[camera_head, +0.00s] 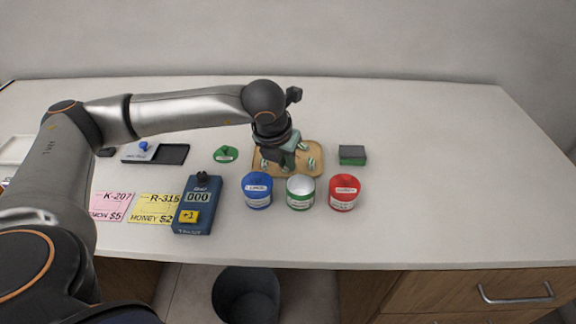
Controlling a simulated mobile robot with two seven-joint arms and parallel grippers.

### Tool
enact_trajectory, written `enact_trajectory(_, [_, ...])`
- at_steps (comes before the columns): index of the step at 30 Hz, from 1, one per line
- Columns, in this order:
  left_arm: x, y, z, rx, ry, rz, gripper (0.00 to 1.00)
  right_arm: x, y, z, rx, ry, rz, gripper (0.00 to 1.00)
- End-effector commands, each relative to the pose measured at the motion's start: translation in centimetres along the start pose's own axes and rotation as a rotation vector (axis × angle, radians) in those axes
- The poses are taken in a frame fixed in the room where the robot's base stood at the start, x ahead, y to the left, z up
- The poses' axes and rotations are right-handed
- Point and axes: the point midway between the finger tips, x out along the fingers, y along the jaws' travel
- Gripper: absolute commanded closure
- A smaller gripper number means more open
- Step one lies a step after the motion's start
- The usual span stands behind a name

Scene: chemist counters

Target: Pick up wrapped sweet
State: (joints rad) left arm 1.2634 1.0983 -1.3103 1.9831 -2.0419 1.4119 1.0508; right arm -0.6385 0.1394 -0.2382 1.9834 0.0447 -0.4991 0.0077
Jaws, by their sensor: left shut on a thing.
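My left gripper (291,163) points down over the wooden tray (318,148), shut on a wrapped sweet whose body is mostly hidden by the fingers. Several small wrapped sweets in green and white lie on the tray; one (311,163) shows to the right of the gripper and another (265,164) to its left. Whether the held sweet touches the tray cannot be told. My right gripper is not in view.
Blue (257,191), white-green (300,192) and red (343,193) jars stand in front of the tray. A green lid (226,154), a dark green box (352,155), a blue counter device (198,205) and price cards (153,207) lie around. The counter's right side is clear.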

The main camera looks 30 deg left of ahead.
Motion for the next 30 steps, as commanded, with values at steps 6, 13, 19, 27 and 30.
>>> enact_trajectory(6, [0.0,0.0,0.0,0.000,0.000,0.000,1.00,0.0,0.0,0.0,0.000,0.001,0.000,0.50])
enact_trajectory(13, [-1.3,-0.1,0.6,0.000,-0.002,-0.002,1.00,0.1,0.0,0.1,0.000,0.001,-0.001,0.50])
enact_trajectory(19, [-5.9,-0.1,0.3,0.004,-0.006,-0.002,1.00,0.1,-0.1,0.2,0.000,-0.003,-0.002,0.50])
enact_trajectory(27, [-12.7,-0.4,-3.5,0.006,-0.005,-0.001,1.00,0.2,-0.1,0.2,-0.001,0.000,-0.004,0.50])
enact_trajectory(30, [-14.5,-0.5,-5.2,0.005,-0.004,0.000,1.00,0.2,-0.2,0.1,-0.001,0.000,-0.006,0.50])
